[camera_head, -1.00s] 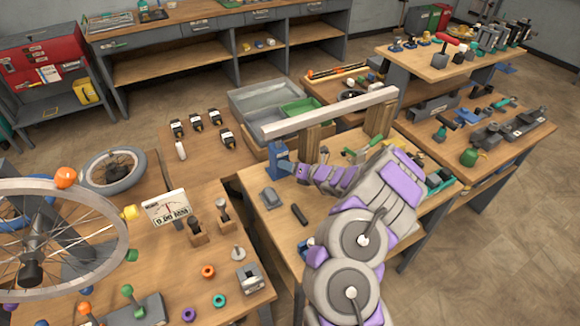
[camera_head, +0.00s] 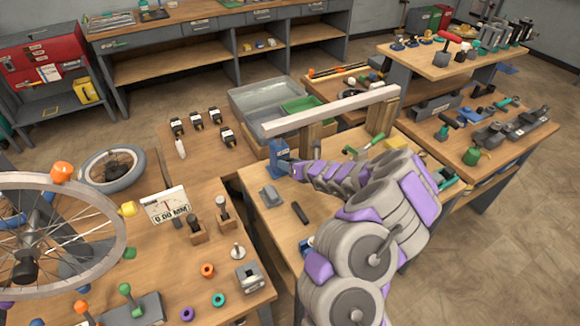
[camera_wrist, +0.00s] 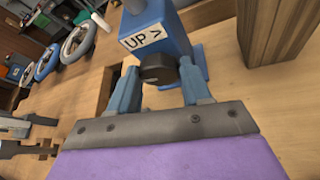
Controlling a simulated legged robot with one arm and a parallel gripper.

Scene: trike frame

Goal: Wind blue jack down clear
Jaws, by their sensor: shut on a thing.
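The blue jack (camera_head: 279,158) stands on the wooden table under the left end of a pale beam (camera_head: 332,112). In the wrist view the jack (camera_wrist: 160,22) carries a white "UP >" label (camera_wrist: 143,37) and a dark round knob (camera_wrist: 157,68) on its near face. My gripper (camera_wrist: 160,82) has its blue-grey fingers on either side of this knob and is shut on it. In the head view my gripper (camera_head: 293,168) reaches the jack's right side. Whether the jack's top touches the beam cannot be told.
Wooden blocks (camera_head: 380,117) stand under the beam. A grey block (camera_head: 270,196) and a dark rod (camera_head: 299,213) lie on the table near the jack. A wheel (camera_head: 27,270) and a gauge reading 0.00 (camera_head: 168,206) are on the left bench.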

